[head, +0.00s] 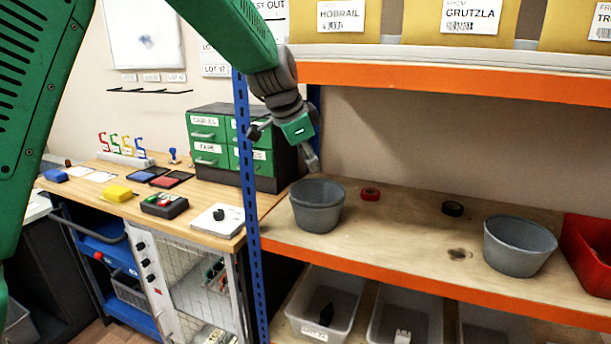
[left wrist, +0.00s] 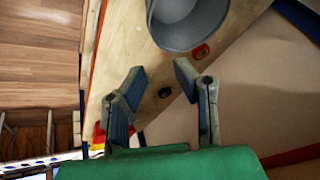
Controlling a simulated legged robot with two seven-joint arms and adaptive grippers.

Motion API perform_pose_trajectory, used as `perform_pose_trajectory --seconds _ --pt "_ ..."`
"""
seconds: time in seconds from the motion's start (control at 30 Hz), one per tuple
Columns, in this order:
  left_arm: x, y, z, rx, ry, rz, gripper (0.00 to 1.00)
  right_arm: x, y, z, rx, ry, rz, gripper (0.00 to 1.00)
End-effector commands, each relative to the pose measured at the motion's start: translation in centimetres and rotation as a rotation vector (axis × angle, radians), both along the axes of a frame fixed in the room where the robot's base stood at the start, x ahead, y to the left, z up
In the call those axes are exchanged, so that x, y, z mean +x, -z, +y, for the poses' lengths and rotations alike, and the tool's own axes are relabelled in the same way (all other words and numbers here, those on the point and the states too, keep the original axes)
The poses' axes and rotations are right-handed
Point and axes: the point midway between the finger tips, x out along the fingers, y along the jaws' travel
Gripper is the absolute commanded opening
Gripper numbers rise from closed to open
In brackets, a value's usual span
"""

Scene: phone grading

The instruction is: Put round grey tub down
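A round grey tub (head: 316,214) stands upright on the wooden shelf (head: 400,245), near its left end by the blue post. Another round grey tub (head: 518,247) stands further right on the same shelf. My left gripper (head: 286,148) is above and slightly left of the left tub, apart from it. In the left wrist view, its fingers (left wrist: 160,75) are spread with nothing between them, and the grey tub (left wrist: 188,28) lies beyond the fingertips. My right gripper is not in view.
A red tape roll (head: 370,194) and a black one (head: 453,208) lie between the tubs. A red bin (head: 588,250) stands at the right. A blue post (head: 247,190) and green drawer cabinet (head: 238,148) are close on the left. An orange-edged upper shelf (head: 450,80) overhangs.

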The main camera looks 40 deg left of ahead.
Motion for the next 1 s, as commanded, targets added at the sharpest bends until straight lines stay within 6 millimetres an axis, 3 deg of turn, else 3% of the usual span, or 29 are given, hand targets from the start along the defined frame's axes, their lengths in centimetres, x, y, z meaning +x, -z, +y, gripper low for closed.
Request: perform_pose_trajectory --seconds 0.13,0.23,0.27,0.33,0.43,0.5,0.57,0.6,0.7,0.8,0.9,1.0 --pt "-0.2 -0.2 0.0 0.0 -0.001 0.002 0.26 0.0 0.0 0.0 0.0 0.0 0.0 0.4" --pt "-0.5 2.0 -0.2 0.002 -0.022 0.026 0.26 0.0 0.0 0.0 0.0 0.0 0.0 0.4" --pt "-0.7 3.2 -0.3 0.006 -0.036 0.037 0.26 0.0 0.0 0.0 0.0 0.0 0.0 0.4" --pt "-1.6 7.6 -0.7 0.014 -0.084 0.08 0.26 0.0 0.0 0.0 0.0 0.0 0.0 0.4" --pt "-4.6 16.3 -1.5 0.032 -0.182 0.152 0.26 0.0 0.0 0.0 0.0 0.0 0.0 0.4" --pt "-8.1 22.7 -2.4 0.043 -0.252 0.203 0.26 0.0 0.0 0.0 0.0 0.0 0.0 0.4" --pt "-11.8 27.5 -3.3 0.046 -0.307 0.24 0.26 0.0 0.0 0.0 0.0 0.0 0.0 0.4" --pt "-14.7 30.4 -3.9 0.046 -0.342 0.262 0.26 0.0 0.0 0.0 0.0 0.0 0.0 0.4" --pt "-22.2 36.1 -5.8 0.025 -0.42 0.316 0.26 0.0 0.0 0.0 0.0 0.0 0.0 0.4" --pt "-29.0 39.3 -7.7 -0.014 -0.489 0.364 0.26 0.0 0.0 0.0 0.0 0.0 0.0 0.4" --pt "-34.1 40.7 -9.2 -0.054 -0.545 0.403 0.26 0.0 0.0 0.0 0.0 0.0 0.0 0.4" --pt "-36.9 41.1 -10.1 -0.085 -0.582 0.424 0.26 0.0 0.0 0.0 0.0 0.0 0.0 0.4"
